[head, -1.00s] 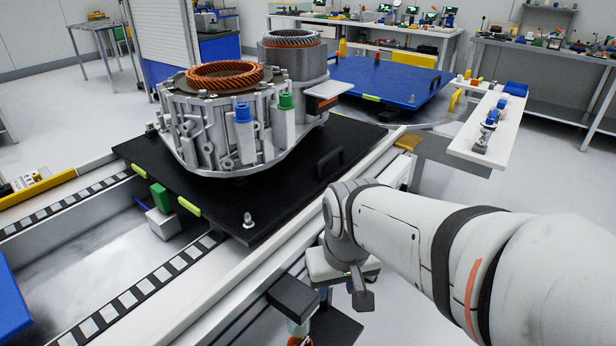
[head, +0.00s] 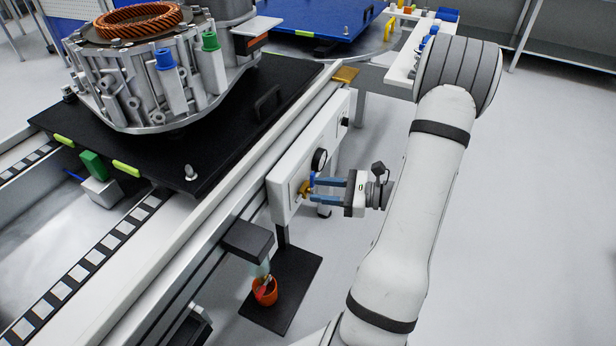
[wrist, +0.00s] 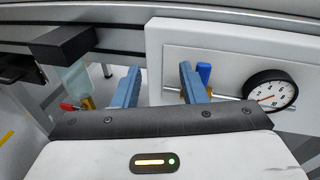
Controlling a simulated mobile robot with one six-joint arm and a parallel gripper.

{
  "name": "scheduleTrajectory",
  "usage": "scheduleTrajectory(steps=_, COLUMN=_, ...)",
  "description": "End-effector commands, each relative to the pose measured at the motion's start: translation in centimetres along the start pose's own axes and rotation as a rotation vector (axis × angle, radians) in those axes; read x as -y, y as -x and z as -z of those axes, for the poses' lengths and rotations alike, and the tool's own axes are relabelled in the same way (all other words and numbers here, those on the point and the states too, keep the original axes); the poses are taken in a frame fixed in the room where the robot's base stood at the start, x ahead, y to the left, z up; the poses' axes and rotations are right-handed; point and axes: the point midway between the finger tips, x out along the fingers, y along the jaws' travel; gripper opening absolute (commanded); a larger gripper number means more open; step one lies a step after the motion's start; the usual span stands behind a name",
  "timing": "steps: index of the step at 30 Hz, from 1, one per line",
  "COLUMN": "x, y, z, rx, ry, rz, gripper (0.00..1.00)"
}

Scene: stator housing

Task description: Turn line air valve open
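The line air valve shows in the head view as a brass body (head: 304,188) with a small upright blue handle (head: 312,178), on the side of a white panel. In the wrist view its blue handle (wrist: 204,74) stands just right of my right finger, which hides part of the valve. My gripper (head: 317,190) is at the panel, its blue fingertips close to the valve. In the wrist view the fingers of my gripper (wrist: 160,68) are apart, with nothing seen held between them. I cannot tell whether a finger touches the handle.
The white panel (head: 288,203) also carries a round gauge (head: 319,160), seen in the wrist view (wrist: 270,92). A black-topped unit (head: 248,240) with a clear bowl hangs left of the valve, near a red lever (wrist: 68,106). The black plate (head: 215,160) with the stator housing is beyond the rail.

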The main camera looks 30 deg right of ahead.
Motion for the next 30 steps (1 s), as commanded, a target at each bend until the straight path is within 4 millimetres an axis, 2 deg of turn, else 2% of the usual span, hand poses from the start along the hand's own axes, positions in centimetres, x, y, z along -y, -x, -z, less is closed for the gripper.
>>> scheduleTrajectory(steps=3, x=2.1, y=2.3, z=1.9, rx=0.056, ry=-0.073, rz=0.146, gripper=0.38)
scheduleTrajectory(steps=8, x=3.3, y=3.2, z=2.7, rx=0.086, ry=-0.106, rz=0.225, gripper=0.38)
scheduleTrajectory(steps=11, x=3.6, y=2.3, z=2.7, rx=0.088, ry=-0.107, rz=0.228, gripper=0.38)
scheduleTrajectory(steps=21, x=4.8, y=-2.7, z=2.3, rx=0.085, ry=-0.106, rz=0.226, gripper=0.38)
scheduleTrajectory(steps=25, x=5.0, y=-3.7, z=2.2, rx=0.086, ry=-0.106, rz=0.227, gripper=0.38)
scheduleTrajectory(steps=30, x=5.1, y=-3.9, z=2.2, rx=0.085, ry=-0.106, rz=0.229, gripper=0.38)
